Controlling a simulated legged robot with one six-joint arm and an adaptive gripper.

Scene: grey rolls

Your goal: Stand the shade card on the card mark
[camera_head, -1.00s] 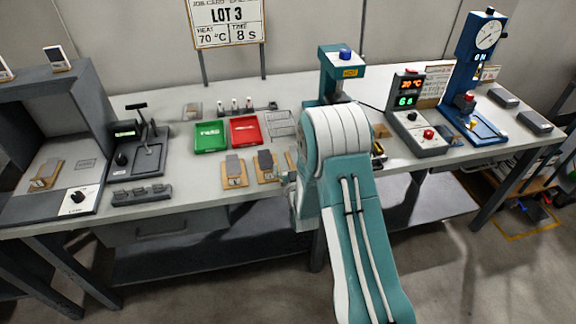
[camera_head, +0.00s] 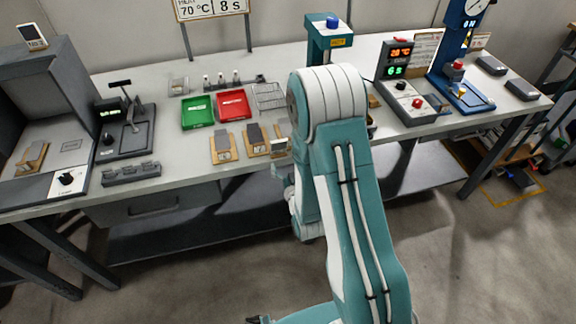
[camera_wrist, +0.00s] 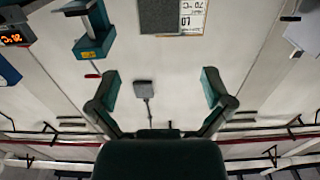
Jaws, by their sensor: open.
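No label marks the shade card. A small pale-and-dark card (camera_head: 279,147) at the table's front edge, partly beside my arm, may be it; another small dark card (camera_head: 32,37) stands on top of the grey booth. A thin rectangle outline (camera_head: 72,145) on the booth floor may be the card mark. My gripper (camera_wrist: 160,82) is open, with its fingers spread and nothing between them touching either one. In the head view only a dark tip shows near the bottom edge, low in front of the table, apart from both cards.
A lever device (camera_head: 125,130) stands beside the booth (camera_head: 50,90). A teal press (camera_head: 328,40), display box (camera_head: 405,90) and blue gauge stand (camera_head: 458,60) are farther right.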

